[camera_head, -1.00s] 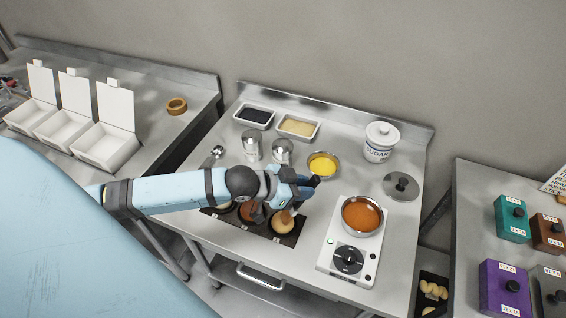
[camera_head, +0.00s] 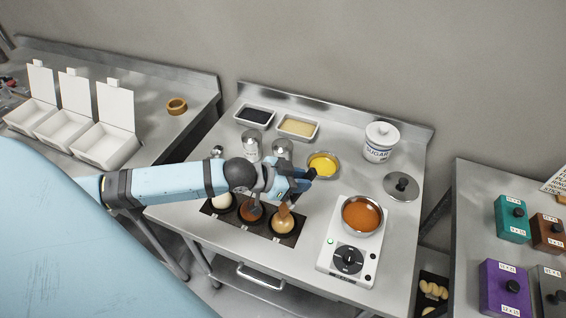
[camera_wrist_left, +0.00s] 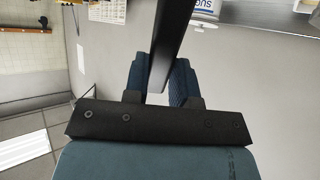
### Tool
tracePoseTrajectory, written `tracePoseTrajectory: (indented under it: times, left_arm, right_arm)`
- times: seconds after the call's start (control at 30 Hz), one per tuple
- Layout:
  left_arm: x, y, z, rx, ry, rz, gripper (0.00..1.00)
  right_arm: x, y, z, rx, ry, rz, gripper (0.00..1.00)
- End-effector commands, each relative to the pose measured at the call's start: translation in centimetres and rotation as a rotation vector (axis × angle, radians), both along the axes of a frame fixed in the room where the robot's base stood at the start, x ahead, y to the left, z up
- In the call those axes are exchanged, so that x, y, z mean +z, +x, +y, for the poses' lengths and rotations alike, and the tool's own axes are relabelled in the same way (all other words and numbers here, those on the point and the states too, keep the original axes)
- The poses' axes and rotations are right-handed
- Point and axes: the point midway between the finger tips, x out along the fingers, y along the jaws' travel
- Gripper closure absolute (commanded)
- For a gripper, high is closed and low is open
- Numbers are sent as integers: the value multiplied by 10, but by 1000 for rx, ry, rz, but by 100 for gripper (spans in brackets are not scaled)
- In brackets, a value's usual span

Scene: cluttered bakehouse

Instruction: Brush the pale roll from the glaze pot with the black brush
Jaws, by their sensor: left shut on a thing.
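My left gripper (camera_head: 300,186) is shut on the black brush, whose dark handle (camera_wrist_left: 171,42) runs up between the blue fingers (camera_wrist_left: 160,78) in the wrist view. The brush's brown bristles (camera_head: 284,209) point down at the right-hand roll (camera_head: 283,224) on the dark tray (camera_head: 293,240); whether they touch it is hard to tell. That roll is tan. A brown roll (camera_head: 251,211) sits in the middle and a pale roll (camera_head: 221,201) at the left, both partly behind my arm. A pot of orange-brown liquid (camera_head: 362,214) stands on the white hot plate (camera_head: 330,262).
A bowl of yellow liquid (camera_head: 322,166) is just behind my gripper. Two metal shakers (camera_head: 251,147), a sugar jar (camera_head: 381,142), a loose lid (camera_head: 401,186) and two small trays (camera_head: 298,127) stand farther back. Bare steel lies front right of the lid.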

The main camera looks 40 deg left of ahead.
Motion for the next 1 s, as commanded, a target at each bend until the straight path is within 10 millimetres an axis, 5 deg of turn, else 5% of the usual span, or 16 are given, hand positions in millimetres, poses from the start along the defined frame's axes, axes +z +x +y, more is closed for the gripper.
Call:
tracePoseTrajectory:
  times: [0.53, 1.0]
  left_arm:
    - [53, 0, 0, -1, 0, -3, 92]
    - [58, 0, 0, 0, 1, -1, 92]
  right_arm:
    - [-1, 0, 0, 0, -1, 2, 42]
    - [0, 0, 0, 0, 0, 0, 42]
